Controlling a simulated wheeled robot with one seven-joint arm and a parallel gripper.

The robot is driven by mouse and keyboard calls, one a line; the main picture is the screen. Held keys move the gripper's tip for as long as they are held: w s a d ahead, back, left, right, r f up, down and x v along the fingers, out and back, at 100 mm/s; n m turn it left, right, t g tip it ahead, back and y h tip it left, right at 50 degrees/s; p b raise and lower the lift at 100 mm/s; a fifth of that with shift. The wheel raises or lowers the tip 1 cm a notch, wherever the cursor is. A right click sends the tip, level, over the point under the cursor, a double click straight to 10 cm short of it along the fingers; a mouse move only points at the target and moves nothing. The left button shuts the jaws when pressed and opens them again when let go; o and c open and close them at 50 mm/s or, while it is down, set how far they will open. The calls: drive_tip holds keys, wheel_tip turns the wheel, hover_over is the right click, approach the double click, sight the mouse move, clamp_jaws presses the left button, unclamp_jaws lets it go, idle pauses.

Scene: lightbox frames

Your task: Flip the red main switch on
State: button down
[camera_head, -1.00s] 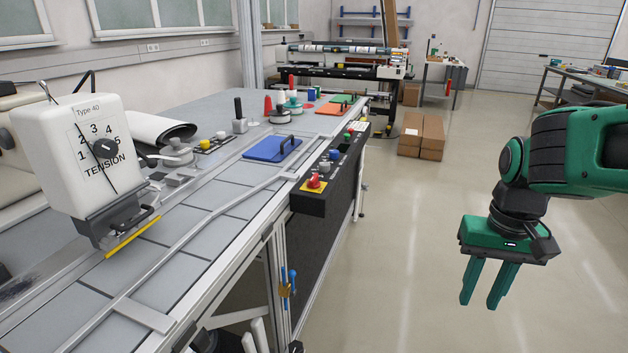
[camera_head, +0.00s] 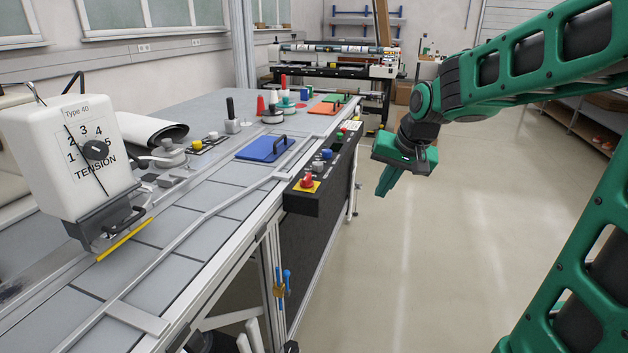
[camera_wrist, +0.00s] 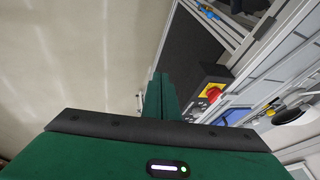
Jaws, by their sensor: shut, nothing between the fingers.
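The red main switch (camera_head: 307,181) is a red rotary knob on a yellow plate. It sits at the near end of the black control box (camera_head: 318,199) on the table's right edge. It also shows in the wrist view (camera_wrist: 214,91), to the right of the fingers. My gripper (camera_head: 384,188) is green, with its fingers pointing down, in the air to the right of the box and apart from the switch. The fingers are shut and empty. The wrist view also shows the closed fingers (camera_wrist: 160,88) beside the box.
Grey, blue and other small knobs (camera_head: 326,154) line the box beyond the switch. A blue plate with a handle (camera_head: 266,148) lies on the table. A white tension unit (camera_head: 68,155) stands at the left. The floor (camera_head: 430,250) right of the table is clear.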

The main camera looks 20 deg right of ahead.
drive_tip(key=w+a+r+t+y, duration=0.1)
drive_tip(key=w+a+r+t, duration=0.1)
drive_tip(key=w+a, duration=0.4)
drive_tip(key=w, duration=0.5)
drive_tip(key=shift+r+y, duration=0.15)
drive_tip(key=shift+y, duration=0.15)
drive_tip(key=shift+w, duration=0.15)
approach(312, 184)
wheel_tip(312, 184, down, 4)
drive_tip(key=d, duration=0.2)
drive_tip(key=w+a, duration=0.2)
drive_tip(key=shift+w+a, duration=0.15)
drive_tip(key=shift+a, duration=0.1)
drive_tip(key=shift+w+a, duration=0.4)
drive_tip(key=shift+a, duration=0.1)
drive_tip(key=shift+d, duration=0.2)
